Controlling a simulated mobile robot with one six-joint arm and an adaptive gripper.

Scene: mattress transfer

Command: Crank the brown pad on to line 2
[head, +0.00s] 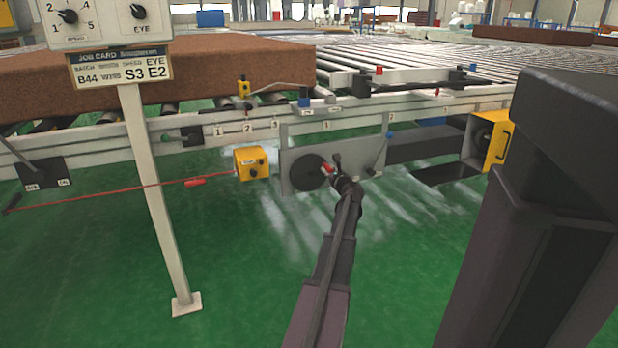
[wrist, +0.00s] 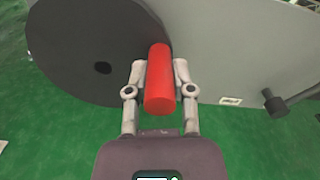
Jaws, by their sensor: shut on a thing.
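The brown pad (head: 200,72) lies on the rollers at the left, partly hidden by the job card post. Below the rail, a black crank disc (head: 308,173) is mounted on a grey panel (head: 300,140). The disc carries a red handle (head: 327,169), which also shows in the wrist view (wrist: 158,80). My gripper (head: 336,176) is shut on the red handle, with one finger on each side in the wrist view (wrist: 159,72). Small plates on the rail carry 1, 2 (head: 247,128) and 3. Another 1 and 2 (head: 391,117) show above the panel.
A job card (head: 120,67) reads S3 E2, below a box with SPEED and EYE dials (head: 138,11). A yellow box (head: 251,163) joins a red cord (head: 110,195). A blue-knobbed lever (head: 380,150) stands right of the disc.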

